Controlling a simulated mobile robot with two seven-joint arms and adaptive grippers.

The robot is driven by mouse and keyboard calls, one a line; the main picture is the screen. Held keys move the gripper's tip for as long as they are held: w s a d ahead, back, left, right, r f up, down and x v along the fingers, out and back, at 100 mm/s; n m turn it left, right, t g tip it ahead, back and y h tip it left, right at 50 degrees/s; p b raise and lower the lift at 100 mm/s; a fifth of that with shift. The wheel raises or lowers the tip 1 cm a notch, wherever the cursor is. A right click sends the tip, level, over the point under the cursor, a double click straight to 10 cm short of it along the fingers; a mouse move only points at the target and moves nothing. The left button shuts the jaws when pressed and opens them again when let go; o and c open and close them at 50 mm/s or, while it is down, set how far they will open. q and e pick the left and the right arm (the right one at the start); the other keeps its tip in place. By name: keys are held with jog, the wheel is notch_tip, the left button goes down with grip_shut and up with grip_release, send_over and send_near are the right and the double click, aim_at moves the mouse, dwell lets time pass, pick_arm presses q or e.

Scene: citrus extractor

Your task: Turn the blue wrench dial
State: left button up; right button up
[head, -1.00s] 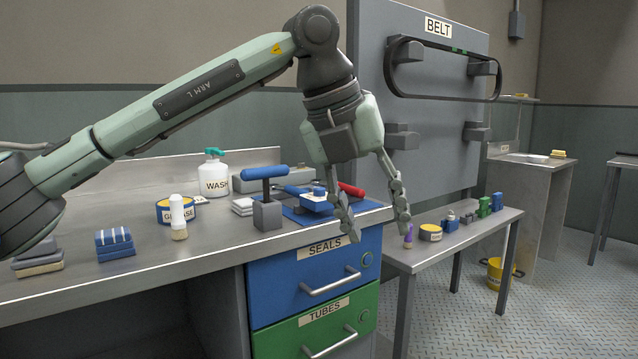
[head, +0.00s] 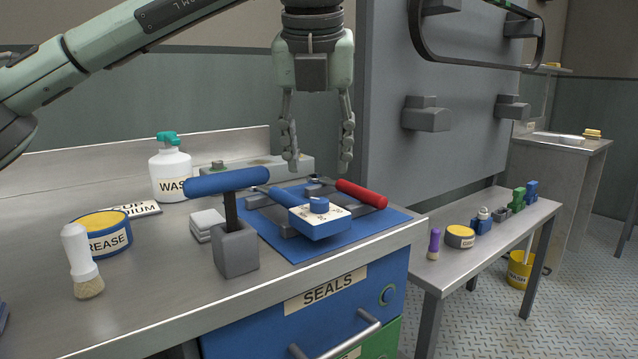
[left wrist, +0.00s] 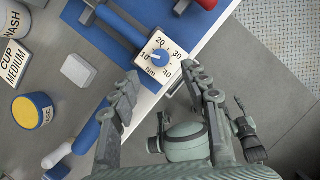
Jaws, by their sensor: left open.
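The blue wrench (head: 315,226) lies on the blue mat (head: 268,242) near the counter's front edge. Its white scale plate carries a blue dial (head: 319,205). In the left wrist view, the dial (left wrist: 159,59) has numbers from 10 to 40 and "Nm" around it, and its pointer is toward the 10 side. My left gripper (head: 318,163) is open and empty, pointing down above the dial, with its fingertips apart and not touching it. In the left wrist view, the left gripper's fingertips (left wrist: 162,74) stand either side below the scale plate. Other parts of mine show below them, unclear.
A red-handled wrench (head: 362,194) lies behind the dial. A blue T-handle (head: 225,182) stands in a grey block (head: 236,250) to the left. Grease tin (head: 103,235), brush (head: 80,260) and wash bottle (head: 170,170) are further left. A grey panel (head: 450,160) rises behind right.

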aim_at(319, 200)
pick_arm(q)
jog(key=x, duration=0.7)
jog(key=shift+s, duration=0.2)
jog(key=shift+c, duration=0.5)
grip_shut()
